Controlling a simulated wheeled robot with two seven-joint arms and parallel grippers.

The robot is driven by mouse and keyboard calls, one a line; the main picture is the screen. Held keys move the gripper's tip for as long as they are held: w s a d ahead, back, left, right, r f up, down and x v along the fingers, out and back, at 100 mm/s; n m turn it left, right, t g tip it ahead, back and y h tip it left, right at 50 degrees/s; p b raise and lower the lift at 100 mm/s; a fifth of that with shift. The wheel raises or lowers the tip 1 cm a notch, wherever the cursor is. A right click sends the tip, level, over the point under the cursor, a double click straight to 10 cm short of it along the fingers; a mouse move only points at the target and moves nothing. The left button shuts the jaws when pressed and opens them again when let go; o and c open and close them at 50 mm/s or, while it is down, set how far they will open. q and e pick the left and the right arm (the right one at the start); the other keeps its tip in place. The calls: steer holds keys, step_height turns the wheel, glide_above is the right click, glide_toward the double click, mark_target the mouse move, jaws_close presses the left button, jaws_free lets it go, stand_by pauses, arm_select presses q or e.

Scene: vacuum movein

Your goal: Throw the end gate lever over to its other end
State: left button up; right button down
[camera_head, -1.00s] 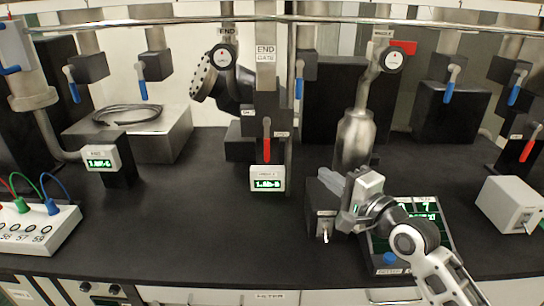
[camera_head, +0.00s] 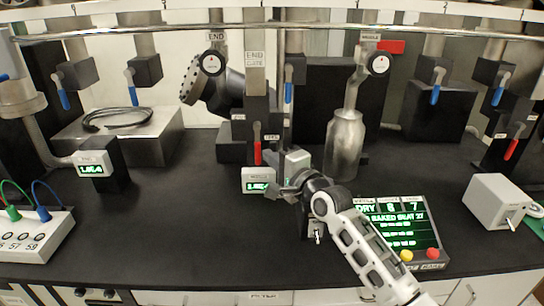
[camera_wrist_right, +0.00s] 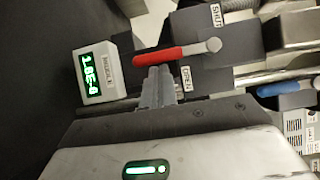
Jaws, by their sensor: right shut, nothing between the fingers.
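The end gate lever (camera_head: 257,145) is a red handle below the END GATE plate (camera_head: 254,60). It hangs down from its pivot in the head view. In the right wrist view the red lever (camera_wrist_right: 172,55) runs left from a metal pivot, with an OPEN label (camera_wrist_right: 186,78) beside it and a SHUT label (camera_wrist_right: 216,15) farther up. My right gripper (camera_wrist_right: 157,72) is shut and empty, its fingertips close beside the handle; I cannot tell whether they touch. In the head view the right gripper (camera_head: 270,160) is just right of the lever. My left gripper is out of view.
A small green display box (camera_head: 258,180) sits just below the lever. A blue lever (camera_head: 288,92) hangs to the right. A metal bottle-shaped vessel (camera_head: 345,145) and a screen panel (camera_head: 395,225) stand farther right.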

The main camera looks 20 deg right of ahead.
stand_by(0.3)
steer(key=shift+a+f+m+t+b, duration=0.2)
steer(key=shift+a+m+t+b, duration=0.25)
steer(key=shift+m+b, duration=0.55)
